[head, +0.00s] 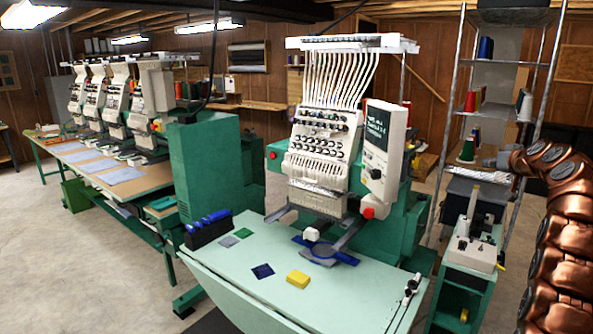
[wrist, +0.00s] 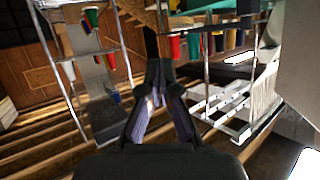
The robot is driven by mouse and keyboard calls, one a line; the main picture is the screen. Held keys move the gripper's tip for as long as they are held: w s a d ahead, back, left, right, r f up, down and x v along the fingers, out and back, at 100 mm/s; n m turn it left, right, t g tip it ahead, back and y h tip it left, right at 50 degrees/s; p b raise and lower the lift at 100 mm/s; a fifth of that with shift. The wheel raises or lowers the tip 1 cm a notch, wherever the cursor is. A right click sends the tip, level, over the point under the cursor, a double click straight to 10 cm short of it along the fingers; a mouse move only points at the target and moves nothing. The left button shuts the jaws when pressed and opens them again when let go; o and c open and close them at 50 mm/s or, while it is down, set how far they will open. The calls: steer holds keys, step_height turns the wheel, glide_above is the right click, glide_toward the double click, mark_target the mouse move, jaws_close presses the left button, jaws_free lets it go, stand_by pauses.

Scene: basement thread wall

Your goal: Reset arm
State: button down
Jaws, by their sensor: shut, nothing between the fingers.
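My arm (head: 565,200), copper-coloured and jointed, rises at the right edge of the head view. It bends left at the top, towards the metal shelf rack. In the wrist view my gripper (wrist: 154,68) shows dark fingers that come together at the tips, with nothing between them. The wrist view is upside down, with the ceiling beams low in the picture. My gripper is clear of the table and its small items.
A metal rack with thread cones (head: 470,150) stands close to my arm. A small machine on a green stand (head: 470,255) is below. Floor at left is free.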

steer(key=s+a+f+g+y, duration=0.2)
steer(key=a, duration=1)
steer(key=s+a+f+g+y, duration=0.1)
steer(key=s+a+f+g, duration=0.25)
steer(key=s+a, duration=0.65)
steer(key=s+a+f+g, duration=0.35)
steer(key=s+a, duration=0.45)
steer(key=a, duration=0.3)
steer(key=s+a+f+g+h, duration=0.1)
steer(key=s+f, duration=0.4)
steer(key=s, duration=0.9)
steer(key=s+a+f+n+g+h, duration=0.1)
steer(key=s+a+f+g, duration=0.2)
steer(key=s, duration=1.1)
steer(key=s+a+f+g+b, duration=0.1)
steer(key=s+f, duration=0.5)
steer(key=s, duration=0.8)
steer(key=a+g, duration=0.1)
steer(key=a, duration=0.1)
steer(key=shift+a+f+n+g+h, duration=0.3)
steer(key=shift+a+f+h, duration=0.05)
steer(key=shift+f+h, duration=0.05)
